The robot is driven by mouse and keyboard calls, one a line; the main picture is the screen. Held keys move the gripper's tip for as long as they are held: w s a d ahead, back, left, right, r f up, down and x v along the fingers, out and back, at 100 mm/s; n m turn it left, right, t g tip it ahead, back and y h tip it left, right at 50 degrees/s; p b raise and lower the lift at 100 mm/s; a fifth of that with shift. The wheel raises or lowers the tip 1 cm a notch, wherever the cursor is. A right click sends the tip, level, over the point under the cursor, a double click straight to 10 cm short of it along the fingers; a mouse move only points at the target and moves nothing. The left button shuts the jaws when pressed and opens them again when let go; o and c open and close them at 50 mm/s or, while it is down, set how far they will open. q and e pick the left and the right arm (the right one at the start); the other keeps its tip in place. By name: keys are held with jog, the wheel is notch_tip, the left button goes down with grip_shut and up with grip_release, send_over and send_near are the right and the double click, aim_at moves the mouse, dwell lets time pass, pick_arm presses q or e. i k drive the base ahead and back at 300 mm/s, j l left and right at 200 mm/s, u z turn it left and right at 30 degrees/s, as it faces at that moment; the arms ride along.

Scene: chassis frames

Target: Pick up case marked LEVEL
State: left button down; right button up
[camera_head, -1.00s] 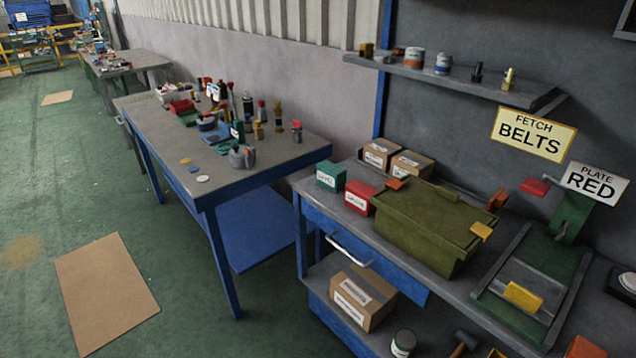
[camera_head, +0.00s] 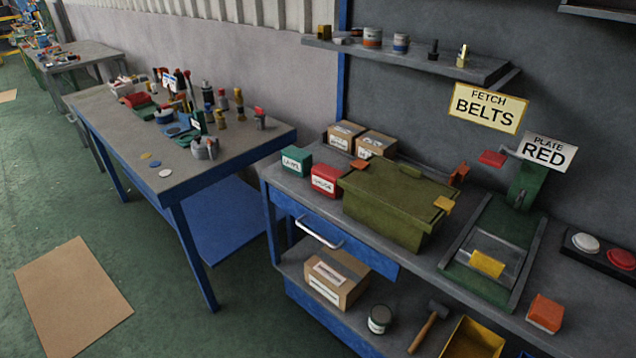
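A small green case (camera_head: 297,160) with a white label, which appears to read LEVEL, stands on the left end of the grey workbench top (camera_head: 285,182). A red case (camera_head: 327,180) with a white label stands just to its right. An olive-green lidded crate (camera_head: 395,205) is right of the red case. Neither of my grippers shows in this view.
Two cardboard boxes (camera_head: 346,134) stand behind the cases. A blue drawer (camera_head: 345,245) with a metal handle is below the bench top. Signs read FETCH BELTS (camera_head: 488,107) and PLATE RED (camera_head: 547,152). A blue-legged table (camera_head: 185,175) with tools stands left.

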aim_at(299, 162)
jog(key=z, duration=0.4)
jog(key=i+j+z, duration=0.15)
jog(key=z, duration=0.25)
jog(key=j+z, duration=0.35)
jog(key=i+j+z, duration=0.1)
jog(key=j+z, duration=0.3)
jog(key=l, duration=0.1)
